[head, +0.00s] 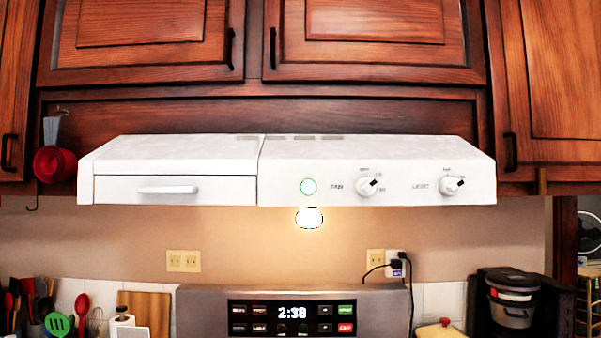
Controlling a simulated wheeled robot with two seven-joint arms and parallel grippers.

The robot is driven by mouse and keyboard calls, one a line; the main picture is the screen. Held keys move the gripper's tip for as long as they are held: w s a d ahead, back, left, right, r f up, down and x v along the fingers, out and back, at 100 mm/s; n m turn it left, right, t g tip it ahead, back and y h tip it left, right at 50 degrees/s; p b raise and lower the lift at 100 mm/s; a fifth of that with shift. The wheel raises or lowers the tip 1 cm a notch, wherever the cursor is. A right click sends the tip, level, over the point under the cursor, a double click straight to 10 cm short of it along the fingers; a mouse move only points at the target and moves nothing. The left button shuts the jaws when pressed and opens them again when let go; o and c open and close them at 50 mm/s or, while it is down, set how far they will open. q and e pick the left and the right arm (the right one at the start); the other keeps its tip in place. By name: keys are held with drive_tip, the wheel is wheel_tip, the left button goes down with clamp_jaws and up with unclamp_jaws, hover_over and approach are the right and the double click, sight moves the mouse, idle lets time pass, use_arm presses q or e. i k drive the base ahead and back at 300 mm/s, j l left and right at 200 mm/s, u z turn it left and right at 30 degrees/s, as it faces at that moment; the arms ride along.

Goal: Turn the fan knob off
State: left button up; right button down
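A white range hood (180,150) hangs under the dark wood cabinets in the head view. The fan knob (367,187) is a round white dial with a dark pointer, just right of the "FAN" label on the hood's front. Its pointer is turned toward the upper right. A second similar knob (452,186) sits farther right, beside its own label. Neither of my grippers shows in this view.
A lit bulb (309,217) glows below the hood. The stove's back panel (210,305) with a clock stands beneath. Red measuring cups (55,164) hang at the hood's left. A coffee maker (510,300) stands at lower right. The space before the hood is clear.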

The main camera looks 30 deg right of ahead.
sight(366, 187)
drive_tip(key=z, duration=1.35)
